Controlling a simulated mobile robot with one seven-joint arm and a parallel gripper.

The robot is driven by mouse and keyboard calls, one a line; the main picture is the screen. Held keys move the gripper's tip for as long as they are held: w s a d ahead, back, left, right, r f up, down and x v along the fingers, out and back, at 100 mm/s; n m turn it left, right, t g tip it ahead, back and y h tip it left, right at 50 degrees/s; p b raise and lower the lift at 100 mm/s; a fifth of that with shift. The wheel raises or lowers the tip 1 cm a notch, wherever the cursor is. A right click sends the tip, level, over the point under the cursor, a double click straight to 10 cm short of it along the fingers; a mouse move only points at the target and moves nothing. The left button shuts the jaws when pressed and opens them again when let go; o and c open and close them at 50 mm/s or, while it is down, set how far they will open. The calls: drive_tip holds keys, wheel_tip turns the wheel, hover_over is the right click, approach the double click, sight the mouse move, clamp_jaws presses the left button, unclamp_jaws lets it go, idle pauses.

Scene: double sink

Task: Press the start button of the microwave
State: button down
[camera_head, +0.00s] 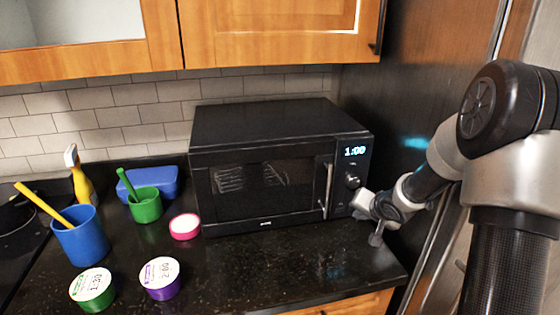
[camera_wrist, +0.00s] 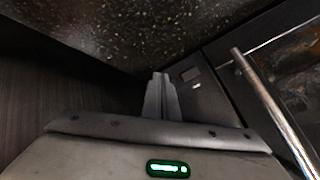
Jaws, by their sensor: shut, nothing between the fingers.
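The black microwave (camera_head: 262,165) stands on the counter with its door closed. Its display (camera_head: 354,151) reads 1:00, and a round knob (camera_head: 352,181) sits below it. My gripper (camera_head: 357,207) is at the lower part of the control panel, right of the door handle (camera_head: 328,188). In the wrist view my gripper (camera_wrist: 160,77) is shut and empty, its fingertips close beside a small pale rectangular button (camera_wrist: 190,74) on the panel. I cannot tell whether the tips touch the panel. The handle (camera_wrist: 270,110) runs along the right of the wrist view.
The dark counter (camera_head: 230,265) is clear in front of the microwave. A tall dark panel (camera_head: 410,90) stands close on the right. A blue cup (camera_head: 80,243), a green cup (camera_head: 146,207), a pink-rimmed tub (camera_head: 185,227) and other tubs are left.

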drive_tip(key=shift+w+a, duration=0.1)
drive_tip(key=shift+w, duration=0.25)
